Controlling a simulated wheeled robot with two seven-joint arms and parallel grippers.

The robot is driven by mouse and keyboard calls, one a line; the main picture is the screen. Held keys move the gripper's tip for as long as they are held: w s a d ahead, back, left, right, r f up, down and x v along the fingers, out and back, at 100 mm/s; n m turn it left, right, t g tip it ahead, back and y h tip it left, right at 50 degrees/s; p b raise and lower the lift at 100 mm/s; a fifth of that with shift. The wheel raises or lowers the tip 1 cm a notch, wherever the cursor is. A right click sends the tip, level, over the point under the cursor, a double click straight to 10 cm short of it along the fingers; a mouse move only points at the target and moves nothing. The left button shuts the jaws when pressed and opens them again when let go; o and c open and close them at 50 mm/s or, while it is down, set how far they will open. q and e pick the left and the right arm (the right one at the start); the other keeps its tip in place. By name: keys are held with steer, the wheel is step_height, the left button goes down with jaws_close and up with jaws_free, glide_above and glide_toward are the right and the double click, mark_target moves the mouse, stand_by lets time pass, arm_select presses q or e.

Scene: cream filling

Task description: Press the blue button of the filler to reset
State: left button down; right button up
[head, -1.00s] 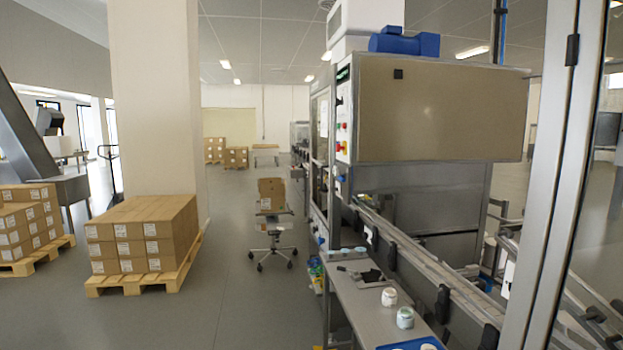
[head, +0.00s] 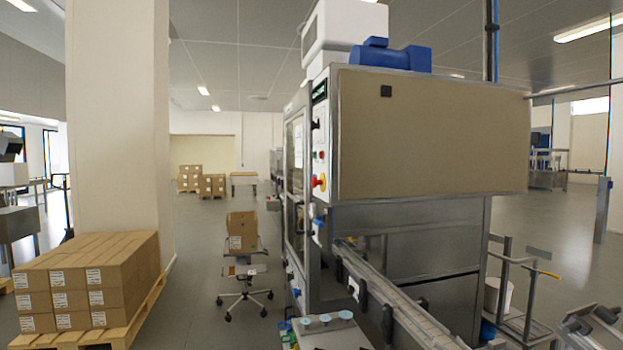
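The filler (head: 430,135) stands right of centre, a large machine with a beige side panel and a blue motor on top. Its narrow white control panel (head: 320,142) is on the left edge, seen at a steep angle. The panel carries a small dark display, a black switch, small red and green controls and a red knob on yellow (head: 319,182). I cannot pick out a blue button among them. A small blue and white part (head: 318,229) sits lower on the machine's frame. Neither of my grippers shows.
A conveyor (head: 395,300) runs from the filler toward the lower right. A worktable (head: 335,338) with small pale round tops is at the bottom centre. A chair with a box (head: 242,248) stands left of the filler. Stacked cartons (head: 90,280) sit on a pallet.

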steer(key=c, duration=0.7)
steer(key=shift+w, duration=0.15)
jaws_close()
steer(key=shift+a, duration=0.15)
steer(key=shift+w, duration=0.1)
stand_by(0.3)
